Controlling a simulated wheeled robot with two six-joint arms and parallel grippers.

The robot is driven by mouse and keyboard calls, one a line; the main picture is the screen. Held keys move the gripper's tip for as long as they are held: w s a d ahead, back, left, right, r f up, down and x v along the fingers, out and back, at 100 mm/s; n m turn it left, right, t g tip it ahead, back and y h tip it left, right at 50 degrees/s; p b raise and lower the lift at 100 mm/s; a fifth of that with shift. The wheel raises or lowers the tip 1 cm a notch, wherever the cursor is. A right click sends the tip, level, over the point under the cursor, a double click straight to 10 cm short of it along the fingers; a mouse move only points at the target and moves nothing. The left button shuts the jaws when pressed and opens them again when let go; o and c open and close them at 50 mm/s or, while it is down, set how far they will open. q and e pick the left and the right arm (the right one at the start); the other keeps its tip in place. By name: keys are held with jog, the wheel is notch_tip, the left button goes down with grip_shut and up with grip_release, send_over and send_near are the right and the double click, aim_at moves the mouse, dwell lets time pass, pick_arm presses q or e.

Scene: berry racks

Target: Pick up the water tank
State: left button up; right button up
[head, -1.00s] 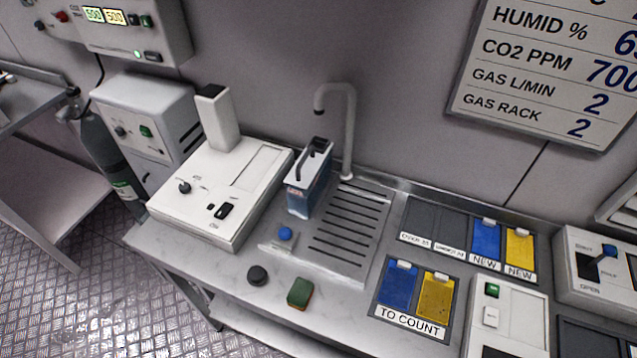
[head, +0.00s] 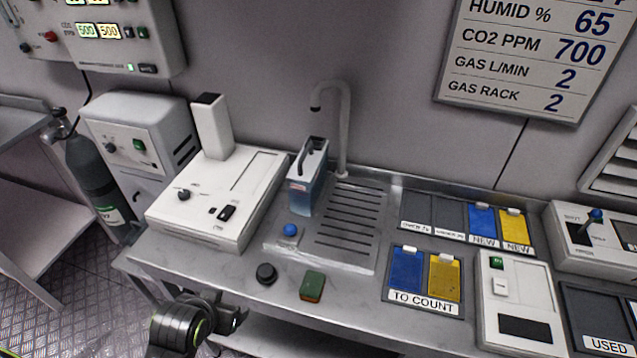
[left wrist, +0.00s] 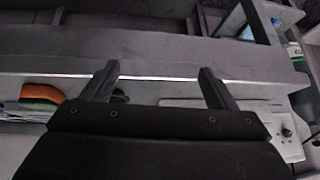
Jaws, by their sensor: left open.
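In the head view my left arm shows at the bottom, in front of the bench and well away from the tank. The tank cannot be made out in the left wrist view. My right gripper is not in view.
A white instrument (head: 190,215) stands close left of the tank. A blue knob (head: 290,230) is in front of it; a black knob (head: 266,273) and a green sponge (head: 312,286) lie near the bench's front edge. Blue and yellow cards (head: 406,272) are at right.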

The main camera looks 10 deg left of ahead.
pick_arm(q)
jog(key=w+d+r+t+h, duration=0.1)
jog(key=w+d+r+t, duration=0.2)
jog(key=w+r, duration=0.35)
jog(key=w+d+r+t, duration=0.25)
jog(key=w+r, duration=0.25)
jog(key=w, duration=0.3)
jog(key=m+t+h, duration=0.1)
jog(key=t, duration=0.1)
send_near(299, 168)
jog(key=x, duration=1)
jog(key=shift+p, duration=0.35)
jog(key=shift+w+d+f, duration=0.1)
jog(key=shift+w, duration=0.45)
jog(key=shift+p+x, duration=0.45)
jog(key=shift+x, duration=1.6)
jog(key=shift+f, duration=0.1)
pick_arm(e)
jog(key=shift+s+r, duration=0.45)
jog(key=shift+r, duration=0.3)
pick_arm(q)
jog(key=shift+s, duration=0.1)
grip_shut()
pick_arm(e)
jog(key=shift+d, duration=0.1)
